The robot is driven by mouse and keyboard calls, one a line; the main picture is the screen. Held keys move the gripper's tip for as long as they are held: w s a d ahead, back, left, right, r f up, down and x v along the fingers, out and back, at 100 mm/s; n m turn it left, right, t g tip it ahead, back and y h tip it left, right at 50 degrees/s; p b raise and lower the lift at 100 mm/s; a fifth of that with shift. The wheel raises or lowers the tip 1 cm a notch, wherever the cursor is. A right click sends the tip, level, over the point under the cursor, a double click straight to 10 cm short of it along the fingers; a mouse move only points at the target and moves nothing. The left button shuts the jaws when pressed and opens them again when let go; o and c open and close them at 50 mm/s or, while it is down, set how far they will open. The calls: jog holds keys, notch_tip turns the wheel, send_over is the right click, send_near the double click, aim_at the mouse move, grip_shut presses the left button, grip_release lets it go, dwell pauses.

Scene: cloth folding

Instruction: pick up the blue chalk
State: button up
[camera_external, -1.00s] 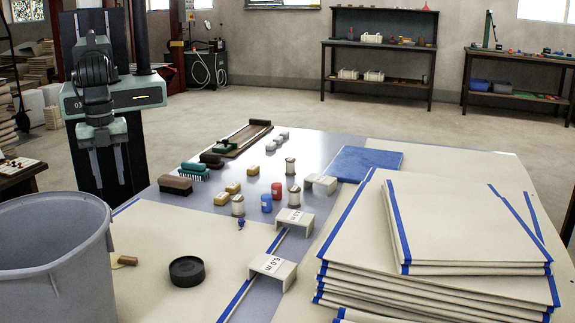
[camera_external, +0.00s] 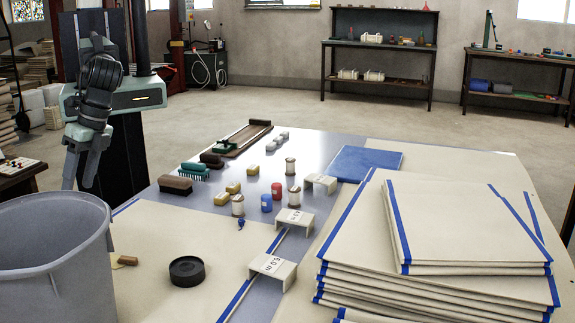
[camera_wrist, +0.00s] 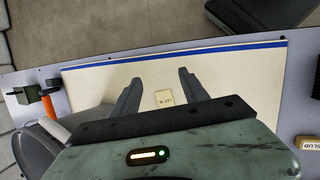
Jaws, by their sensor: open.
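My gripper (camera_external: 80,170) is at the table's far left edge, behind the grey bin, well apart from that piece. In the wrist view my gripper (camera_wrist: 158,80) is open, its two fingers spread over a cream cloth (camera_wrist: 100,85) with a blue stripe. A small printed label (camera_wrist: 165,97) shows between the fingers. No blue chalk can be made out in the wrist view.
The grey bin (camera_external: 50,255) stands at the front left. A black round dish (camera_external: 187,271) and a brown block (camera_external: 127,260) lie on the cloth. Brushes (camera_external: 175,184), jars, white stands (camera_external: 273,268) and a folded cloth stack (camera_external: 430,280) occupy the table.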

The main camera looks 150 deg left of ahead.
jog(key=w+a+n+t+h+b, duration=0.35)
jog(key=a+n, duration=0.35)
jog(key=a, duration=0.4)
jog(key=w+a+n+t+h+b, duration=0.2)
jog(key=w+a+n+b, duration=0.15)
jog(key=a+n, duration=0.55)
jog(key=s+a+t+b, duration=0.2)
jog(key=a, duration=0.7)
jog(key=s+a+t+b, duration=0.1)
jog(key=s+a+b, duration=0.1)
jog(key=a, duration=0.6)
jog(key=s+a+f+n+t+y+b, duration=0.25)
jog(key=s+a, duration=0.55)
jog(key=a, duration=0.4)
jog(key=b, duration=0.9)
send_near(267, 195)
jog(key=shift+w+d+f+n, duration=0.35)
jog(key=shift+w+d+f, duration=0.5)
jog(key=shift+w+f, duration=0.3)
jog(key=shift+w+d+f, duration=0.1)
jog(key=shift+w+d, duration=0.5)
jog(key=shift+w, duration=0.3)
jog(key=b+x, duration=0.2)
jog(key=x, duration=0.3)
jog(key=shift+f, duration=0.1)
